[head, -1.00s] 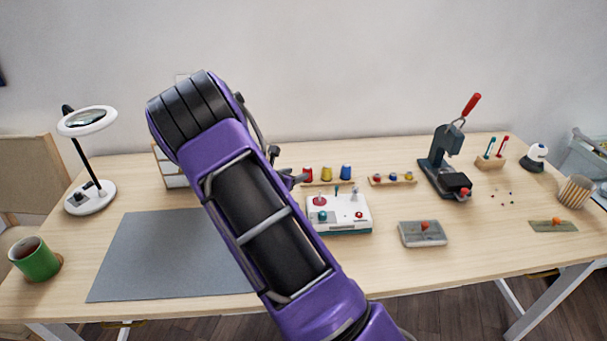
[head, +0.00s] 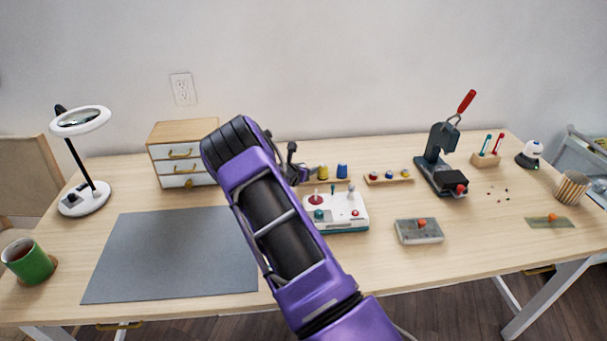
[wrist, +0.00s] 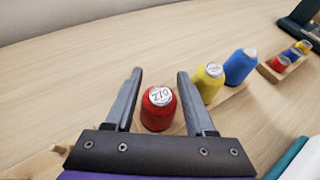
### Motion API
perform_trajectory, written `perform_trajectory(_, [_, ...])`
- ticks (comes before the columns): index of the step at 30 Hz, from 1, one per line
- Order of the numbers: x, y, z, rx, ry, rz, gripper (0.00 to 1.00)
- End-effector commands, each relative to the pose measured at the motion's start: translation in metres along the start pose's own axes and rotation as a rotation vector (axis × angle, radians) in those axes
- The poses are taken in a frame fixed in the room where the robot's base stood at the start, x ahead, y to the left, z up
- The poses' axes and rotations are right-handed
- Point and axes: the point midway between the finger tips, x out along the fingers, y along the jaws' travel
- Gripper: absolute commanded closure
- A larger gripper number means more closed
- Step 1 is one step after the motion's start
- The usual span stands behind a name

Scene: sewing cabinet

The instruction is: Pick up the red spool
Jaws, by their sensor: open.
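The red spool (wrist: 158,110) stands upright on a wooden strip, with a white label reading 770 on its top, in the wrist view. My gripper (wrist: 160,76) is open, with one finger on each side of the red spool. No finger clearly touches it. In the head view, my gripper (head: 296,172) is at the back of the table and the red spool is hidden behind it and my arm. A yellow spool (wrist: 208,82) and a blue spool (wrist: 240,66) stand in the same row to the right; they also show in the head view, yellow (head: 323,172) and blue (head: 342,170).
A white box with knobs (head: 345,222) lies in front of the spool row. A bobbin rack (head: 402,180) and a dark press (head: 440,165) stand to the right. A drawer cabinet (head: 168,152) is at back left; a grey mat (head: 165,265) covers the left front.

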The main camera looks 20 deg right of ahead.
Motion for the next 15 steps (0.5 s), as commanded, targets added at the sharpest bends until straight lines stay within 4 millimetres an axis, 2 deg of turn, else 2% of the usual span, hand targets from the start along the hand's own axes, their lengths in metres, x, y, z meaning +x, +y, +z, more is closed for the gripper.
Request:
perform_trajectory(7, [0.0012, 0.0004, -0.0002, 0.0, 0.001, 0.001, 0.47])
perform_trajectory(15, [0.001, 0.0004, -0.0002, 0.0, 0.001, 0.001, 0.96])
